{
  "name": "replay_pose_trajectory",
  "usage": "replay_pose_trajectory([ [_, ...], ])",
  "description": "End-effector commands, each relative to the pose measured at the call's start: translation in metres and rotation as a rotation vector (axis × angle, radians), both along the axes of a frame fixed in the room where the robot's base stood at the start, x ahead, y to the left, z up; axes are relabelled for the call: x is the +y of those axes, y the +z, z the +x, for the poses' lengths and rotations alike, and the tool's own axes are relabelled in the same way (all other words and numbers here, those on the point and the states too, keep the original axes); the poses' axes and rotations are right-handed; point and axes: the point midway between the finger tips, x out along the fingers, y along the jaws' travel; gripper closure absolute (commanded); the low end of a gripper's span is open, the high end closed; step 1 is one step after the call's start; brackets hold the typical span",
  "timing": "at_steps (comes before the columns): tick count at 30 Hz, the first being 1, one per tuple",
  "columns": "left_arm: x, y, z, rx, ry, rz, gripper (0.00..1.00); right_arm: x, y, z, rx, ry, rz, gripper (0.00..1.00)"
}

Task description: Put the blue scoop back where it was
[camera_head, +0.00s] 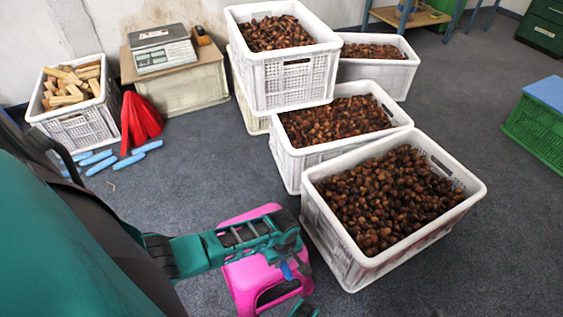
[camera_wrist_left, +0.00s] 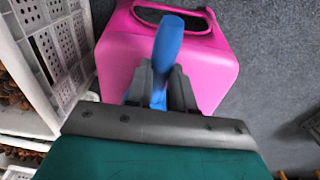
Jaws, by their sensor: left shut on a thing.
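The blue scoop shows as a blue handle (camera_wrist_left: 168,42) standing up between the fingers of my left gripper (camera_wrist_left: 160,88) in the left wrist view. The gripper is shut on it. In the head view my left gripper (camera_head: 292,268) is over the pink stool (camera_head: 240,277), beside the nearest chestnut crate, and only a small bit of blue (camera_head: 287,271) shows there. The rest of the scoop is hidden by the gripper. The pink stool (camera_wrist_left: 205,70) also fills the middle of the left wrist view. I cannot tell whether the scoop touches the stool.
The nearest white crate (camera_head: 334,250) of chestnuts stands right of the stool, with more chestnut crates behind it. A scale (camera_head: 162,50), a crate of wood pieces (camera_head: 78,130), red items (camera_head: 140,118) and blue pieces (camera_head: 98,160) are at the left.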

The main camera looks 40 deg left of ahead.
Motion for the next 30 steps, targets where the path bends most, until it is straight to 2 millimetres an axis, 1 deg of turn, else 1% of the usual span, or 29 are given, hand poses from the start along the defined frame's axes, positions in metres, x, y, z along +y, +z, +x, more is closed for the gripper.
replay_pose_trajectory([
  [1,0.000,0.002,0.001,-0.002,0.000,0.000,1.00,0.002,0.005,0.002,-0.006,0.001,0.003,0.57],
  [3,0.000,0.002,0.001,-0.002,0.000,0.000,1.00,0.002,0.006,0.003,-0.011,0.002,0.005,0.57],
  [8,0.000,-0.002,0.001,-0.001,0.001,0.000,1.00,0.002,0.005,0.004,-0.014,0.002,0.005,0.57],
  [9,0.000,-0.001,0.000,-0.001,0.000,0.000,0.73,0.002,0.006,0.004,-0.014,0.002,0.005,0.57],
  [16,0.000,0.000,0.000,-0.001,0.000,0.000,0.52,0.000,0.005,0.004,-0.015,-0.001,0.003,0.57],
  [22,0.000,0.000,0.000,-0.001,0.000,0.000,0.52,-0.001,0.004,0.004,-0.014,-0.004,0.001,0.57],
  [25,0.000,0.004,0.001,-0.001,0.000,0.000,0.52,-0.001,0.005,0.004,-0.012,-0.005,0.001,0.57],
  [29,0.000,0.022,0.000,-0.002,0.000,-0.001,0.52,-0.003,0.015,0.002,-0.012,-0.008,0.000,0.57],
  [30,-0.001,0.030,0.001,-0.003,0.000,0.000,0.52,-0.003,0.018,0.001,-0.011,-0.010,-0.002,0.57],
])
